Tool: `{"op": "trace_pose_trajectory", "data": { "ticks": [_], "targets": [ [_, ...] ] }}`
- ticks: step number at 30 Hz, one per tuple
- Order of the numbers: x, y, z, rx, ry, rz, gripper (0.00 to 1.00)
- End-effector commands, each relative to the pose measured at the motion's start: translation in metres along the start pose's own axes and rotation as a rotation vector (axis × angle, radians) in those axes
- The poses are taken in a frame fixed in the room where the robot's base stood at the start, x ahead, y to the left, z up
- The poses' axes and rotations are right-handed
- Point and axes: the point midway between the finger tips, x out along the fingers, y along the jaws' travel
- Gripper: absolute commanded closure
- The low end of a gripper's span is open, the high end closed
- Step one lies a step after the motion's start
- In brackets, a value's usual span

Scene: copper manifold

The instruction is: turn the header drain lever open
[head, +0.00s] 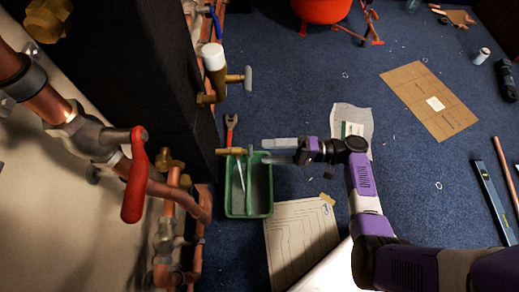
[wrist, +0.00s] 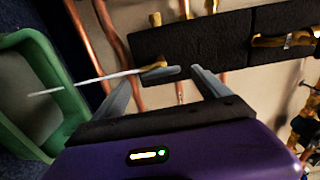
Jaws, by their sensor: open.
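A small brass drain valve (head: 231,151) sits above the back edge of the green tray in the head view, and also shows in the wrist view (wrist: 154,74). A grey lever (wrist: 172,72) seems to lie beside it. A thin pale rod or tube (wrist: 85,80) runs from the valve over the tray; it also shows in the head view (head: 241,173). My gripper (head: 266,151) is open and empty, just right of the valve. In the wrist view the fingers (wrist: 158,80) stand apart with the valve and lever between them, farther off. I see no contact.
The green tray (head: 228,190) stands on the blue floor beside the dark column (head: 150,60). A large red lever (head: 134,180) on copper piping is at the left. Paper sheets (head: 300,235) and cardboard (head: 430,85) lie on the floor.

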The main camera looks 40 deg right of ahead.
Motion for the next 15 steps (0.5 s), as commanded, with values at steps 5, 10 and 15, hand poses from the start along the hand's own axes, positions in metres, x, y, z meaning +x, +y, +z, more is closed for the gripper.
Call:
{"op": "trace_pose_trajectory", "data": {
  "ticks": [5,10,15],
  "targets": [
    [-0.024,-0.001,-0.001,0.000,0.003,0.000,0.15],
    [-0.033,0.000,0.000,0.000,0.000,0.001,0.15],
    [-0.033,0.000,0.000,0.000,-0.001,0.000,0.15]
  ]
}}
